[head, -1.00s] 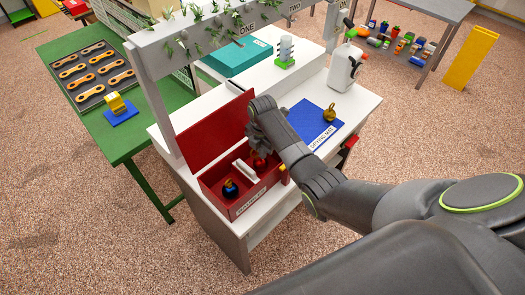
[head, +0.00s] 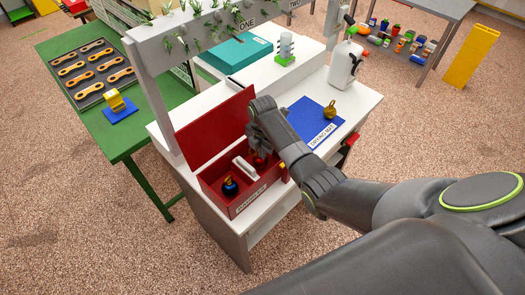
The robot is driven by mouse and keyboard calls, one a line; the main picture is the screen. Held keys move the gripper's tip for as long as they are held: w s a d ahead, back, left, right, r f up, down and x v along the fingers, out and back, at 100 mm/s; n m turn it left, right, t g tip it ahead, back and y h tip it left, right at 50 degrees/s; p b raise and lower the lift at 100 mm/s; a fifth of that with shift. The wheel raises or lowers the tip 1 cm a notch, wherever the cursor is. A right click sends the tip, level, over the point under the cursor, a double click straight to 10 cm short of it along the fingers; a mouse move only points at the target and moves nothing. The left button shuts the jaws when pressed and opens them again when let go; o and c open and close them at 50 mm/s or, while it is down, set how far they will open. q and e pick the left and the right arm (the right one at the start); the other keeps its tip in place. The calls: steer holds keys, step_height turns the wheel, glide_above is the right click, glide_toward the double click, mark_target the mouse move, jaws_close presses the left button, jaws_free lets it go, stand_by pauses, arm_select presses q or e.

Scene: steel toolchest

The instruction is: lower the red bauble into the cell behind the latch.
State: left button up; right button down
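The red toolbox (head: 238,207) stands on the white workbench with its lid (head: 212,125) raised at the back. A dark blue bauble (head: 230,187) sits in its left front part. A white handle-like bar (head: 245,168) lies across its middle. The red bauble (head: 260,161) shows only partly beneath my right gripper (head: 259,150), inside the box's right part. The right fingers point down at the bauble's top; the arm hides much of them, so their grip is unclear. A latch cannot be made out clearly. My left gripper is not in view.
A blue mat (head: 312,118) labelled as a drying mat holds a gold bauble (head: 330,110), right of my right forearm. A white bottle (head: 345,65) stands behind it. A white post frame (head: 155,95) rises left of the lid.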

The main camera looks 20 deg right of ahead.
steer(key=c, duration=2.1)
jaws_free()
steer(key=shift+c, duration=0.2)
steer(key=o, duration=0.5)
steer(key=shift+c, duration=0.2)
step_height(320, 180, up, 18)
steer(key=p, duration=0.4)
steer(key=shift+f, duration=0.25)
